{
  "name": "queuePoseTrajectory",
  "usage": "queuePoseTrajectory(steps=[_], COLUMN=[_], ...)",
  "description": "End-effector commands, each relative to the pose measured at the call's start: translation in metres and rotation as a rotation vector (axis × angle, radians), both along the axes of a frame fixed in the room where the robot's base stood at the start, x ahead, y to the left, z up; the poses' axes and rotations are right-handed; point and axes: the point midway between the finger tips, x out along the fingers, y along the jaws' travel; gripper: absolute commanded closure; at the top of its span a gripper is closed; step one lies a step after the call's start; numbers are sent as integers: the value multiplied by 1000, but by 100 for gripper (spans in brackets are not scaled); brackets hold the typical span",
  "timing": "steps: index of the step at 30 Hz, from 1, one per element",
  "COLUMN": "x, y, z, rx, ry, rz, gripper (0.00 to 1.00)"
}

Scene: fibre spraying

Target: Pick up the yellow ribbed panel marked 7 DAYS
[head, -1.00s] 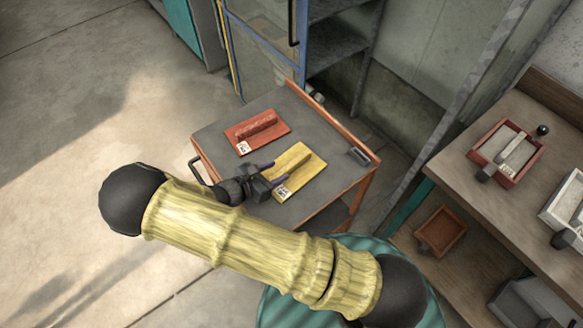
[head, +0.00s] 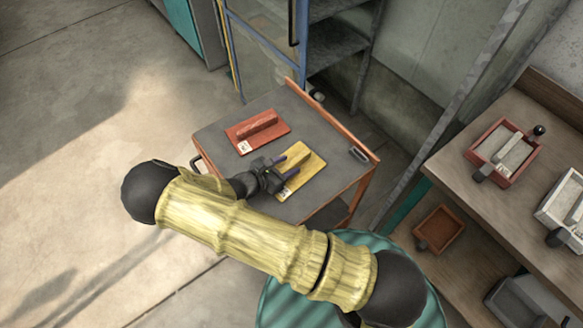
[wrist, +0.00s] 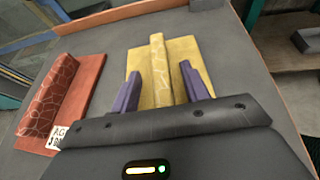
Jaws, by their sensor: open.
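The yellow ribbed panel (head: 316,168) lies flat on the grey top of a cart, with a raised rib along its middle. A small pale label shows at its near corner in the head view, too small to read. It also shows in the wrist view (wrist: 189,52). My gripper (head: 296,168) is open, its purple fingers reaching over the panel. In the wrist view the fingers (wrist: 160,78) stand on either side of the rib, with a gap on each side. Whether they touch the panel cannot be told. My gripper body hides the panel's near part there.
A red ribbed panel (head: 268,134) with a white label lies left of the yellow one. The cart (head: 222,130) has a raised orange edge at the back and right. A wooden bench (head: 450,160) with trays stands right.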

Motion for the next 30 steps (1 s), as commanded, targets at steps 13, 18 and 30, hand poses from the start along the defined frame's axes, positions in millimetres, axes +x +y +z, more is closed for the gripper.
queuePoseTrajectory(steps=[13,18,30], x=[0,0,1], y=[0,0,0], z=[0,0,7], rx=[0,0,-3], ry=[0,0,-3], rz=[0,0,0], gripper=[92,100,100])
